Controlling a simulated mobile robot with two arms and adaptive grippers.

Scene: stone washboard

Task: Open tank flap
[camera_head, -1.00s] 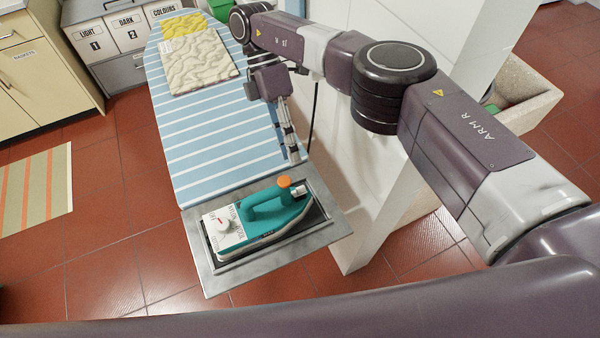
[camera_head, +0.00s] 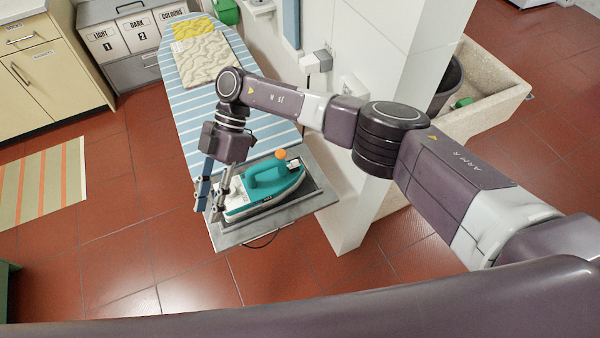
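A teal and white steam iron (camera_head: 268,180) lies on the grey metal rest (camera_head: 300,209) at the near end of the ironing board. An orange knob (camera_head: 281,154) stands at its right end, with a small pale part (camera_head: 294,164) beside it. I cannot tell which part is the tank flap. My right gripper (camera_head: 207,209) points down at the iron's left end. Its two fingers are apart with nothing seen between them, and they hide that end of the iron. I cannot tell whether they touch it. My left gripper is out of view.
The striped board (camera_head: 200,112) reaches back to a folded cream cloth (camera_head: 206,62) and a yellow cloth (camera_head: 193,28). A white pillar (camera_head: 366,215) and stone sink (camera_head: 500,105) stand right. Open red tiled floor (camera_head: 130,230) lies left.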

